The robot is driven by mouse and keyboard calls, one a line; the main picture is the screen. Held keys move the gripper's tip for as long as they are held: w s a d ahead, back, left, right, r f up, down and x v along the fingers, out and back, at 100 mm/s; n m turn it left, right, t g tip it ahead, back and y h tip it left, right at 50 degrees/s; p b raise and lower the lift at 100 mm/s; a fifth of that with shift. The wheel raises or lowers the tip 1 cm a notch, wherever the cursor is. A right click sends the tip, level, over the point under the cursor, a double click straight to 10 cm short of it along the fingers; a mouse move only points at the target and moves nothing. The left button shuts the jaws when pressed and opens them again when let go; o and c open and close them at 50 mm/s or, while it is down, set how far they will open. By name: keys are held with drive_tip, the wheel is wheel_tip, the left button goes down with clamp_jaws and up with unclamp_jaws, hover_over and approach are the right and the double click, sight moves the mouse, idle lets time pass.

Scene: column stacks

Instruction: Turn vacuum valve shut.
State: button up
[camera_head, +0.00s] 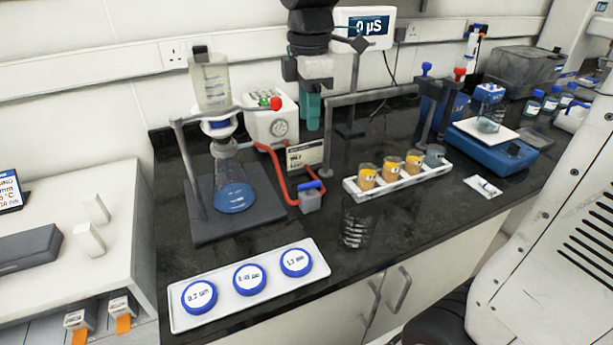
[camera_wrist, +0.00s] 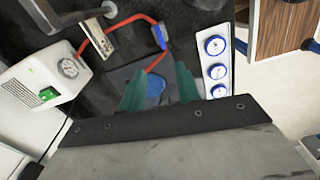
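The vacuum valve (camera_head: 310,201) is a small grey block with a blue lever (camera_head: 311,186) on top, set in the red tubing on the bench. In the wrist view the blue lever (camera_wrist: 160,36) lies roughly in line with the tubing. My gripper (camera_head: 309,122) hangs above the bench, behind and above the valve in the head view, apart from it. Its teal fingers point down. In the wrist view my gripper (camera_wrist: 160,82) has its two fingers spread with nothing held between them. The valve is beyond the fingertips there, unobstructed.
The filter flask (camera_head: 235,192) with blue liquid stands left of the valve. The white vacuum pump (camera_head: 271,122) stands behind. A rack (camera_head: 396,184) of amber beakers is to the right, beside a grey bent stand (camera_head: 327,140). A tray (camera_head: 222,309) of filter discs lies in front.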

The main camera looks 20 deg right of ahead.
drive_tip(key=n, duration=0.2)
approach(310, 183)
wheel_tip(310, 183, down, 8)
drive_tip(key=shift+f, duration=0.1)
idle(0.3)
